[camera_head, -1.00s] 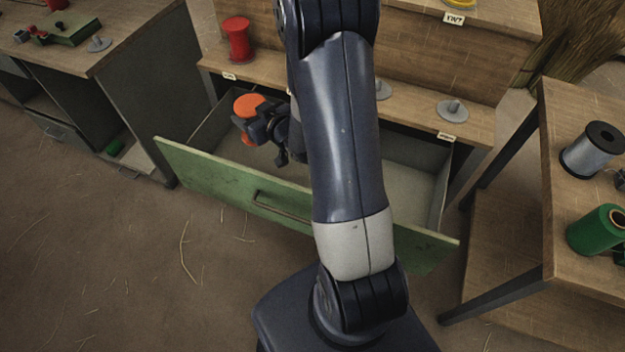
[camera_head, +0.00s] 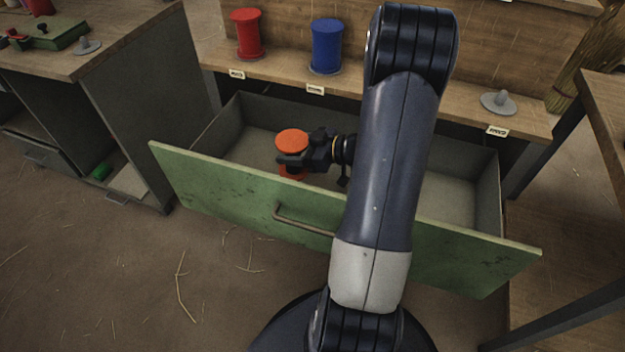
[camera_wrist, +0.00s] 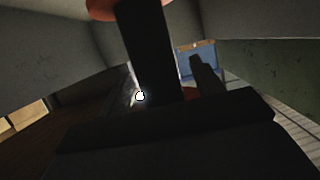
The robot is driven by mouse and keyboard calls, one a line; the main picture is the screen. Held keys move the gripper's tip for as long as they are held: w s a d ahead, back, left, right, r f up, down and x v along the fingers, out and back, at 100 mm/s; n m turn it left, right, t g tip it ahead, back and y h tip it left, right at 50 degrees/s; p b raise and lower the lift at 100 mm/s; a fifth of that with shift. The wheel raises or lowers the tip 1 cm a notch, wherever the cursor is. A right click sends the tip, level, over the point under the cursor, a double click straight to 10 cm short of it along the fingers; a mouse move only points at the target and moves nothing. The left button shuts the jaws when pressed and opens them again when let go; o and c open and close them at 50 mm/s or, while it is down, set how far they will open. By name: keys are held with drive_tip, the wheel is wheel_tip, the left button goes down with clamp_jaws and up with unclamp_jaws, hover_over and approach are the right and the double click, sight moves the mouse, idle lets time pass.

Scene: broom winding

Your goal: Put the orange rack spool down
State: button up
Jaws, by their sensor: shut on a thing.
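The orange spool (camera_head: 292,140) stands upright inside the open green-fronted drawer (camera_head: 240,201), toward its left half. My gripper (camera_head: 291,160) reaches in from the right and is shut on the spool's middle, below its top flange. The drawer front hides the spool's lower end, so I cannot tell whether it touches the drawer floor. In the wrist view the orange flange (camera_wrist: 115,8) shows at the top, with dark fingers in front of most of the spool.
A red spool (camera_head: 248,34) and a blue spool (camera_head: 326,46) stand on the labelled shelf above the drawer. An empty peg (camera_head: 498,102) is at the shelf's right. The drawer floor around the orange spool looks clear. A workbench (camera_head: 130,45) stands at left.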

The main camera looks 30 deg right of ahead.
sight(294, 168)
drive_tip(key=shift+f+b, duration=1)
drive_tip(key=shift+f, duration=2.6)
drive_tip(key=shift+f, duration=0.2)
drive_tip(key=o, duration=1)
drive_tip(key=shift+c, duration=0.2)
drive_tip(key=shift+r, duration=0.25)
drive_tip(key=shift+s+d+r, duration=0.1)
drive_tip(key=shift+s+d, duration=0.1)
drive_tip(key=p+v, duration=0.2)
drive_tip(key=v, duration=0.9)
drive_tip(key=shift+s, duration=0.2)
